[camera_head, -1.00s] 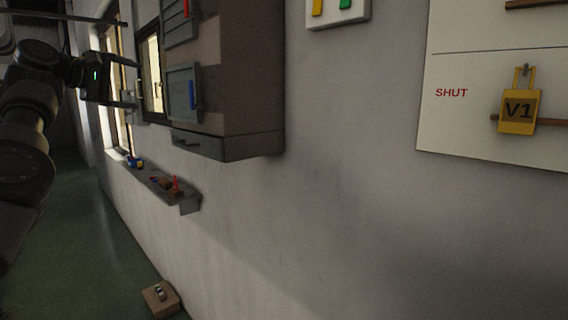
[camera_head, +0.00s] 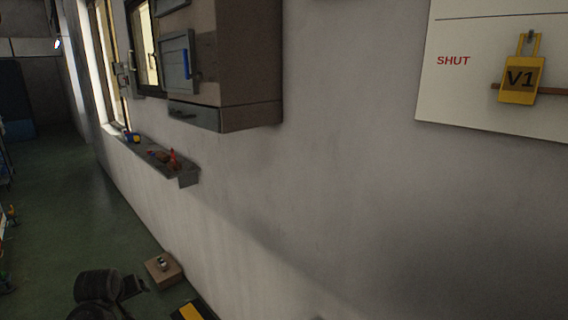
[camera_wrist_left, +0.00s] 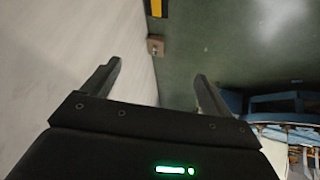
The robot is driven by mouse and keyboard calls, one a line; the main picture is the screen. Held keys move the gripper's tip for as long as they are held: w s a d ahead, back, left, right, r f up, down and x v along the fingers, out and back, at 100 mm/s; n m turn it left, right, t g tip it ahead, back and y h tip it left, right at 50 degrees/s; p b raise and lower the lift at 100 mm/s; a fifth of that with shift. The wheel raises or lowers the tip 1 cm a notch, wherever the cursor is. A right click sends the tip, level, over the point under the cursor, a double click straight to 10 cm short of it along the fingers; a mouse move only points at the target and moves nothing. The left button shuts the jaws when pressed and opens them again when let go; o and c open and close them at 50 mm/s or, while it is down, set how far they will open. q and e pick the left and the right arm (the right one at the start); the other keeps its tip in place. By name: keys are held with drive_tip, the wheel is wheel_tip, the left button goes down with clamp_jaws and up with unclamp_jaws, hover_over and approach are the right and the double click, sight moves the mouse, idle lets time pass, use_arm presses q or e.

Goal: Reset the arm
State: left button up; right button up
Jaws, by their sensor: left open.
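My left gripper (camera_wrist_left: 153,82) is open in the left wrist view, with its two dark fingers well apart and nothing between them. Beyond the fingers are the floor (camera_wrist_left: 190,50) and the pale wall (camera_wrist_left: 60,50). In the head view a dark part of my left arm (camera_head: 100,292) shows low at the bottom left, near the small box on the floor; the fingers cannot be made out clearly there. My right gripper is in neither view.
A grey cabinet (camera_head: 235,60) and a narrow shelf (camera_head: 150,155) with small items stick out from the wall. A small box (camera_head: 163,270) and a yellow-and-black thing (camera_head: 192,312) are below. The left floor is largely clear.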

use_arm(q)
drive_tip(key=s+d+f+m+g, duration=0.1)
drive_tip(key=s+d+f+m, duration=0.2)
drive_tip(key=s, duration=0.4)
drive_tip(key=s+d+f, duration=0.4)
drive_tip(key=s, duration=0.2)
drive_tip(key=s+d+f+m+g, duration=0.1)
drive_tip(key=s+d+f+m, duration=0.2)
drive_tip(key=s, duration=0.4)
drive_tip(key=s+d+f+m+g+h, duration=0.1)
drive_tip(key=s+d+m, duration=0.1)
drive_tip(key=s+d, duration=0.5)
drive_tip(key=s+d+f+m+h, duration=0.1)
drive_tip(key=s+d+h, duration=0.15)
drive_tip(key=s, duration=0.95)
wheel_tip(320, 180, down, 26)
drive_tip(key=g, duration=0.2)
drive_tip(key=s+a+f+y, duration=0.1)
drive_tip(key=s+a+f, duration=0.1)
drive_tip(key=s+f, duration=1.3)
drive_tip(key=shift+s+a+f+g+b, duration=0.3)
drive_tip(key=shift+s+f+g+b, duration=0.1)
drive_tip(key=shift+s, duration=0.7)
